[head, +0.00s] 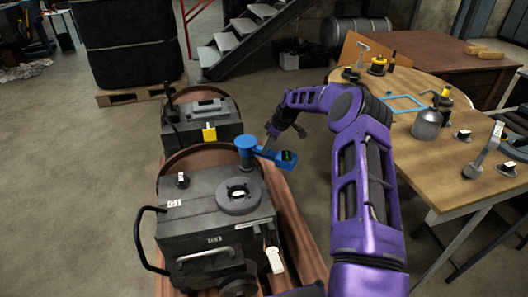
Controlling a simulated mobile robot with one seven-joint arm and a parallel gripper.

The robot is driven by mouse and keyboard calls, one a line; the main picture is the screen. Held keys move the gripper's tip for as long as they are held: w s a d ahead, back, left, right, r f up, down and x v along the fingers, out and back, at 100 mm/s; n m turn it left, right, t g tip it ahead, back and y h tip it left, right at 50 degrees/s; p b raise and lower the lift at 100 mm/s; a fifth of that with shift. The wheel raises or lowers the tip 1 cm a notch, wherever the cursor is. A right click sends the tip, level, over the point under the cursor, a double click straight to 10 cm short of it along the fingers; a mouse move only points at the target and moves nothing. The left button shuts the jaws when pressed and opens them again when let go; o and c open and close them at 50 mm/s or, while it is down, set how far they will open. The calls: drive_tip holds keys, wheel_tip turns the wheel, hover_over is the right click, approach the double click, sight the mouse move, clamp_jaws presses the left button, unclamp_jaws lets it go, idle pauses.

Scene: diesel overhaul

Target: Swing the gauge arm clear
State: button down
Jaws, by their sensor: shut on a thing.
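The blue gauge arm (265,153) has a round post at its left end and a small dark display with green digits at its right end. It reaches out to the right, beside the near dark engine block (218,213) and above the brown base. My purple arm comes in from the right, and my gripper (268,138) meets the gauge arm from behind, near its middle. The jaws are small here and partly hidden, but they appear shut on the gauge arm.
A wooden table (425,172) at right carries a grey can (427,124), a blue frame (402,103) and several small parts. The floor at left is clear.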

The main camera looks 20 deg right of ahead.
drive_tip(key=shift+w+d+n+g+y, duration=0.3)
drive_tip(key=shift+w+n, duration=0.25)
drive_tip(key=shift+n, duration=0.25)
drive_tip(key=shift+w+d+n+g+y, duration=0.1)
drive_tip(key=shift+w+d+n+g, duration=0.1)
drive_tip(key=shift+w+d+n, duration=0.45)
drive_tip(key=shift+w+a+n, duration=0.1)
drive_tip(key=shift+a+n, duration=0.1)
drive_tip(key=shift+n, duration=0.35)
drive_tip(key=c, duration=0.7)
unclamp_jaws()
drive_tip(key=p+v, duration=0.1)
drive_tip(key=v, duration=0.7)
drive_tip(key=p+v, duration=0.2)
drive_tip(key=v, duration=0.7)
drive_tip(key=shift+w+r, duration=0.2)
